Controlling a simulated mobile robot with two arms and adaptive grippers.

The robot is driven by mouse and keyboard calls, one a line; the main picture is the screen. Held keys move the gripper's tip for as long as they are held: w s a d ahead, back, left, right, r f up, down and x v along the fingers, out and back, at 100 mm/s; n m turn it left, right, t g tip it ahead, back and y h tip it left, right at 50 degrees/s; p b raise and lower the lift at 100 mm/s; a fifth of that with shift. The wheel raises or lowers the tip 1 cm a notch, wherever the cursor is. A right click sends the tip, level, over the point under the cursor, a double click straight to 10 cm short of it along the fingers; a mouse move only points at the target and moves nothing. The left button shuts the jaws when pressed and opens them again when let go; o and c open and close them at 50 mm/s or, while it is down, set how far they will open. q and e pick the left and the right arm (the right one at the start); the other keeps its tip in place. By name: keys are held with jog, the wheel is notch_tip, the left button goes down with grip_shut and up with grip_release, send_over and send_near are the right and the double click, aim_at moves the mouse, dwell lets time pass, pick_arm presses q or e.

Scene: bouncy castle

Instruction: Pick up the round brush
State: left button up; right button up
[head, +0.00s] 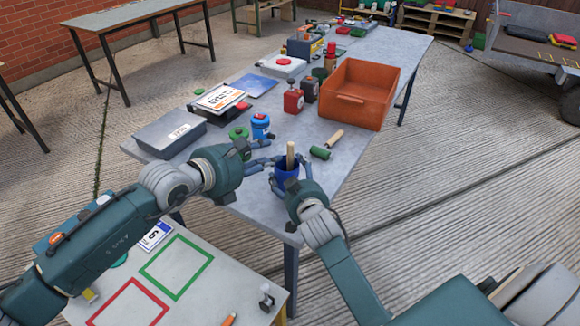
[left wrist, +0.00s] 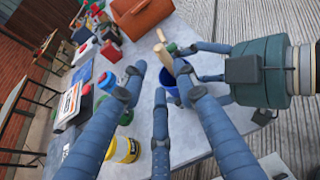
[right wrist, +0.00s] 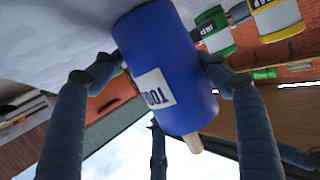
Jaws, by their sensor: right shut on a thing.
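A blue pot (head: 285,181) with a white, partly readable label stands at the table's near end. A pale wooden handle (head: 290,154) sticks up out of it; whatever is on its lower end is hidden inside. My right gripper (right wrist: 160,68) is shut on the blue pot (right wrist: 165,45), one finger on each side. My left gripper (head: 264,163) is open and empty just left of the pot; in the left wrist view its fingers (left wrist: 165,85) are spread, with the handle (left wrist: 163,55) beyond them. A green roller-like tool (head: 321,152) with a wooden handle lies behind the pot.
An orange bin (head: 358,92) stands behind to the right. A blue-lidded jar (head: 261,126), a green-lidded jar (head: 239,133) and a grey case (head: 170,133) are left of the pot. A low table (head: 225,263) with red and green outlines is in front.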

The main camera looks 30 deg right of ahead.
aim_at(289, 148)
pick_arm(q)
jog(key=shift+x, duration=5.35)
grip_shut()
